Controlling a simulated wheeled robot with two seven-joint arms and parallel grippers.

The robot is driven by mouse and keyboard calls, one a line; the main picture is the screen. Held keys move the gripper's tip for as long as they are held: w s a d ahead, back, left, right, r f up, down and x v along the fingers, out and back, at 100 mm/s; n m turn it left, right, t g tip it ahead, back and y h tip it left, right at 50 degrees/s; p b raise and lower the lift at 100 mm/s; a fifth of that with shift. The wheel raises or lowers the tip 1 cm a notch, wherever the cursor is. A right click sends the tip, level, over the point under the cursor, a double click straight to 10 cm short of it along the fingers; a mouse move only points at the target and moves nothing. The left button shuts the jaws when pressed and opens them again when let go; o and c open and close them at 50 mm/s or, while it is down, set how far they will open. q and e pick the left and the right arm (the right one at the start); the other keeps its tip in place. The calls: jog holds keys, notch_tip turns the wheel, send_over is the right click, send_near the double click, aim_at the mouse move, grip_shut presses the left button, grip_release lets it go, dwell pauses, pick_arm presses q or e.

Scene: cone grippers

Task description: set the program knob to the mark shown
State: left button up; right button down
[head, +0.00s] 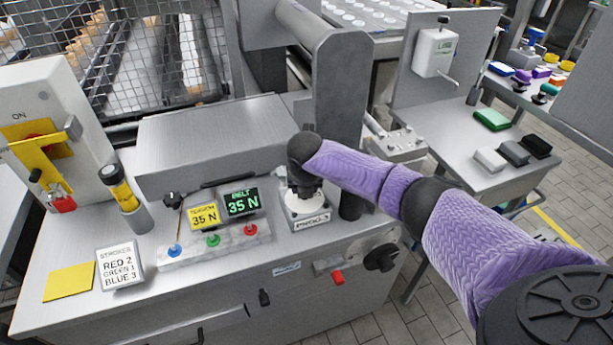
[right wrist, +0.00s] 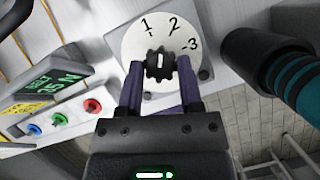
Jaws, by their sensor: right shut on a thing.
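The program knob (right wrist: 160,63) is black and scalloped, with a short white line on top. It sits on a round white dial (right wrist: 135,48) marked 1, 2 and 3. In the right wrist view the line points up the picture, roughly between 1 and 2. My right gripper (right wrist: 159,72) has one finger on each side of the knob and is shut on it. In the head view my right gripper (head: 305,190) hides most of the knob and dial above the PROG plate (head: 311,221). My left gripper is not in view.
A card (head: 120,266) reads STROKES, RED 2, GREEN 1, BLUE 3. Left of the dial, a strip (head: 190,249) carries blue, green and red buttons below two displays reading 35 N. A dark post (head: 351,205) stands close right of the dial. A yellow sheet (head: 69,282) lies at left.

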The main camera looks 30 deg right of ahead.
jog(key=shift+r+m+h, duration=0.25)
jog(key=shift+m+h, duration=0.05)
jog(key=shift+m, duration=0.2)
jog(key=shift+w+a+f+m+g+p, duration=0.1)
jog(key=shift+m+g+p, duration=0.2)
jog(key=shift+m+p, duration=0.45)
jog(key=shift+m+h, duration=0.5)
jog(key=shift+m, duration=0.55)
jog(key=shift+w+f+m+g, duration=0.15)
jog(key=shift+m+g, duration=0.45)
jog(key=shift+m, duration=0.3)
jog(key=m+b, duration=0.1)
jog(key=m, duration=0.1)
jog(key=shift+f+m+g+h+b, duration=0.1)
jog(key=shift+m+g+h+b, duration=0.2)
jog(key=shift+g+b, duration=0.1)
jog(key=shift+m+g+b, duration=0.4)
jog(key=shift+m+b, duration=0.3)
jog(key=shift+m, duration=0.2)
jog(key=shift+m+b, duration=0.4)
jog(key=shift+m, duration=0.2)
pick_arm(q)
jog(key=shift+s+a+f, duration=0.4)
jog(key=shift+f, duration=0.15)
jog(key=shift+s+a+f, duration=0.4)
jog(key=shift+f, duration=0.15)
pick_arm(e)
jog(key=shift+g, duration=0.3)
